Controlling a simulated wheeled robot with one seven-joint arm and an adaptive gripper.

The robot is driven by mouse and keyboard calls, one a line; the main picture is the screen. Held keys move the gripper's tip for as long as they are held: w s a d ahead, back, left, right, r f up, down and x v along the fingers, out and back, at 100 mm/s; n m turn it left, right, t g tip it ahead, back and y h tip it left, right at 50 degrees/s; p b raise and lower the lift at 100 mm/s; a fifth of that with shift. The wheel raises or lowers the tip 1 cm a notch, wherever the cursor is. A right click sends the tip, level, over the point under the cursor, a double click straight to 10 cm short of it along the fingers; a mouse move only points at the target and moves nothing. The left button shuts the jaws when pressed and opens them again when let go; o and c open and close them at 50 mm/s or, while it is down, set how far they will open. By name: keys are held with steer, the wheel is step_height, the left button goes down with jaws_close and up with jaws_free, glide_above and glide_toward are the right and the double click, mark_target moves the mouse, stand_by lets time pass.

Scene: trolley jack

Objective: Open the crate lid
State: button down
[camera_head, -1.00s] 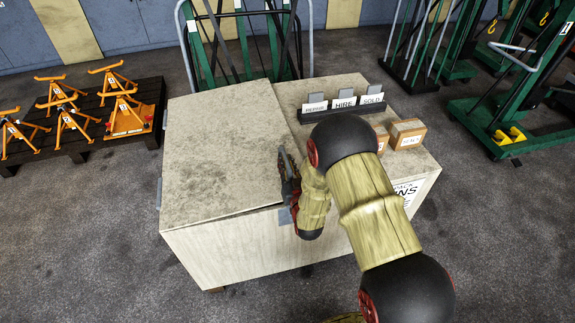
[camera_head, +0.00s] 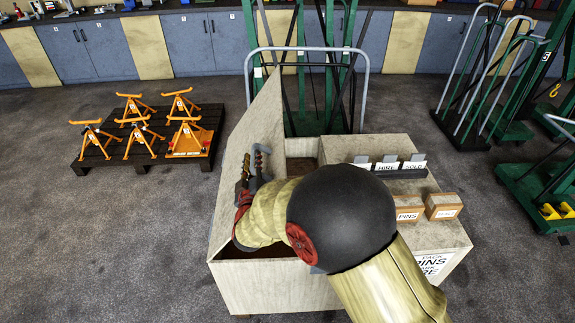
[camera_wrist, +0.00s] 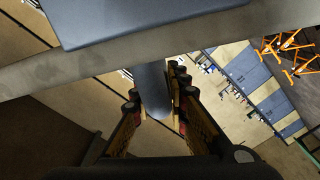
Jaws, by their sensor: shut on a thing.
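The pale crate (camera_head: 275,288) stands on the floor in front of me. Its lid (camera_head: 246,125) is raised steeply on the left side, leaving the crate open beneath it. My gripper (camera_head: 257,163) is at the lid's inner face in the head view. In the wrist view my gripper (camera_wrist: 155,98) is shut on a grey tab (camera_wrist: 151,84) at the lid's edge (camera_wrist: 60,72). A grey plate (camera_wrist: 140,15) shows above that edge. My arm covers much of the crate's opening and part of its front. The inside looks brown where it shows.
On the crate's fixed right-hand top stand a sign rack (camera_head: 392,168) and small boxes (camera_head: 444,205). A grey tube frame (camera_head: 365,90) stands close behind the crate. Orange stands (camera_head: 142,133) sit on a dark pallet to the left. Floor between pallet and crate is clear.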

steer(key=a+r+n+p, duration=0.2)
steer(key=a+r+p, duration=0.1)
steer(key=a, duration=0.6)
steer(key=a+r+n+p, duration=0.2)
steer(key=a+n+p, duration=0.15)
steer(key=a, duration=0.65)
steer(key=a+f+n+p, duration=0.2)
steer(key=a+p, duration=0.1)
steer(key=a, duration=1.5)
steer(key=shift+f, duration=0.25)
steer(key=shift+a, duration=0.1)
